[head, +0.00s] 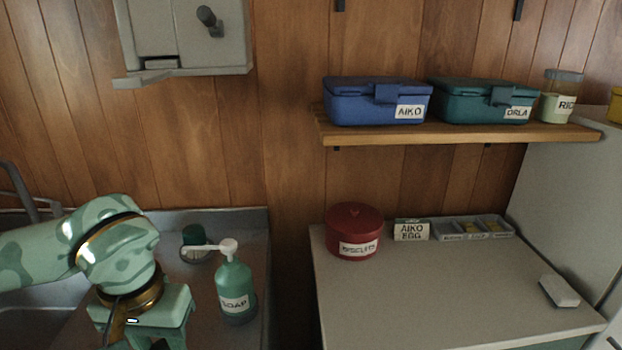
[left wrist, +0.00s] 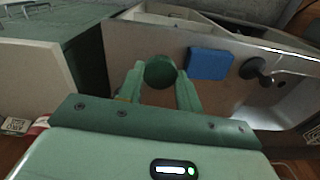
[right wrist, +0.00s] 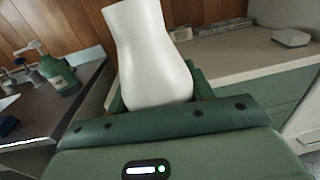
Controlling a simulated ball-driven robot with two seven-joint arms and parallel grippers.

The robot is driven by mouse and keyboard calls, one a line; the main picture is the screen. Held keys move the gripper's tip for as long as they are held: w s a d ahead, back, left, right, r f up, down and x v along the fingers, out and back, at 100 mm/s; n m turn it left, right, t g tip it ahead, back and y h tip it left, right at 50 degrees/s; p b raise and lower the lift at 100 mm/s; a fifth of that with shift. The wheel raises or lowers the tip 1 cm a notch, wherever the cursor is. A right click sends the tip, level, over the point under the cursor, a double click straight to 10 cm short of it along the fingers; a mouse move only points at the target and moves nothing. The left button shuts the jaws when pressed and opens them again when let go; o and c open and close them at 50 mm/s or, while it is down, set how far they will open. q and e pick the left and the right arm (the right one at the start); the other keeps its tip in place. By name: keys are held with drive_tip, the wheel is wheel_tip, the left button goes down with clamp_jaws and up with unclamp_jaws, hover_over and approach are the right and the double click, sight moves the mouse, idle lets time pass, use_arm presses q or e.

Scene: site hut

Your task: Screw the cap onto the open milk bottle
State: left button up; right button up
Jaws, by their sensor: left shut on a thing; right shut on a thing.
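The dark green round cap (left wrist: 160,72) is between the fingertips of my left gripper (left wrist: 160,82), which is shut on it. In the head view the left wrist is at the lower left and its fingers are cut off by the bottom edge. The white milk bottle (right wrist: 150,58) is in my right gripper (right wrist: 158,92), which is shut around its body. The bottle rises from the fingers, leaning a little left in the right wrist view, with its narrower neck at the top edge. Its mouth cannot be made out. The right gripper and bottle are outside the head view.
A green soap bottle (head: 235,287) and a dark green item (head: 194,237) stand on the sink counter. A blue sponge (left wrist: 210,64) lies by the sink. A red biscuit tin (head: 354,231) and parts tray (head: 473,229) stand on the pale worktop (head: 440,290), whose middle is clear.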

idle(0.4)
drive_tip(key=w+a+n+g+y, duration=0.2)
drive_tip(key=a+n+y, duration=0.2)
drive_tip(key=a, duration=0.3)
drive_tip(key=w+a+n+g+y, duration=0.2)
drive_tip(key=w+a+n+y, duration=0.1)
drive_tip(key=a+y, duration=0.4)
drive_tip(key=shift+w+a+r+n+y, duration=0.35)
drive_tip(key=shift+a+r+n, duration=0.15)
drive_tip(key=shift+a, duration=0.1)
use_arm(q)
drive_tip(key=shift+w+d+r, duration=0.15)
drive_tip(key=shift+d+r, duration=0.05)
drive_tip(key=shift+r, duration=0.1)
drive_tip(key=d+r, duration=0.6)
drive_tip(key=d, duration=0.7)
drive_tip(key=d+r+n, duration=0.1)
drive_tip(key=d+r, duration=0.5)
drive_tip(key=d, duration=0.8)
drive_tip(key=shift+r+g, duration=0.15)
drive_tip(key=shift+g, duration=0.15)
drive_tip(key=shift+w+f, duration=0.1)
drive_tip(key=shift+f, duration=1.9)
